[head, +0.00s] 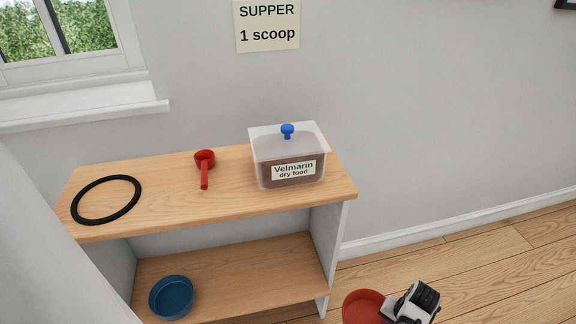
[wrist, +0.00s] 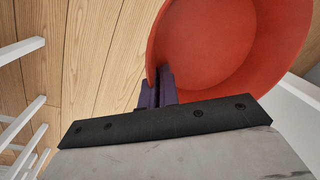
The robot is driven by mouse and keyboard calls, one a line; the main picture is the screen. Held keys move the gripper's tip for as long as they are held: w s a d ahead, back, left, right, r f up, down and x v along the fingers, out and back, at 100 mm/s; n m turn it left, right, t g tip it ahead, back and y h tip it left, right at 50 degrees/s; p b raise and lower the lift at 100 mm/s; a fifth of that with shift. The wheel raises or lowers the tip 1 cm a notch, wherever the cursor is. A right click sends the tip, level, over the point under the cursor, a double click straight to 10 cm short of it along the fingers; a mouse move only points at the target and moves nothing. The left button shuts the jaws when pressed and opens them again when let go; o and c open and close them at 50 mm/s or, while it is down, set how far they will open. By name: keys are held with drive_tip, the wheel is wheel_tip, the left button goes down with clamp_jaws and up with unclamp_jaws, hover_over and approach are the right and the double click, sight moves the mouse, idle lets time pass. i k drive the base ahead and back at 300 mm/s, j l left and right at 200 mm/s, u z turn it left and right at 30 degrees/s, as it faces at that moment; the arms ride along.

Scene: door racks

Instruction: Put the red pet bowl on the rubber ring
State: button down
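The black rubber ring (head: 92,221) lies flat on the left part of the wooden top of the shelf unit, with nothing inside it. The red pet bowl (head: 362,306) is at the bottom of the head view, right of the unit, partly cut off by the frame. In the wrist view the bowl (wrist: 225,45) fills the upper right. My gripper (head: 402,310) is at the bowl's right side in the head view. In the wrist view its purple fingers (wrist: 158,88) are closed on the bowl's rim, one inside and one outside. Whether the bowl touches the floor is unclear.
A red scoop (head: 204,170) and a clear food bin (head: 290,160) with a blue knob stand on the top, right of the ring. A blue bowl (head: 171,298) sits on the lower shelf. The wooden floor (head: 500,260) to the right is clear.

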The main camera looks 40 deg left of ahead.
sight(107, 199)
drive_tip(key=l+u, duration=0.1)
drive_tip(key=u, duration=0.25)
drive_tip(key=i+l+u, duration=0.1)
drive_tip(key=u, duration=1.4)
drive_tip(key=k+l, duration=0.05)
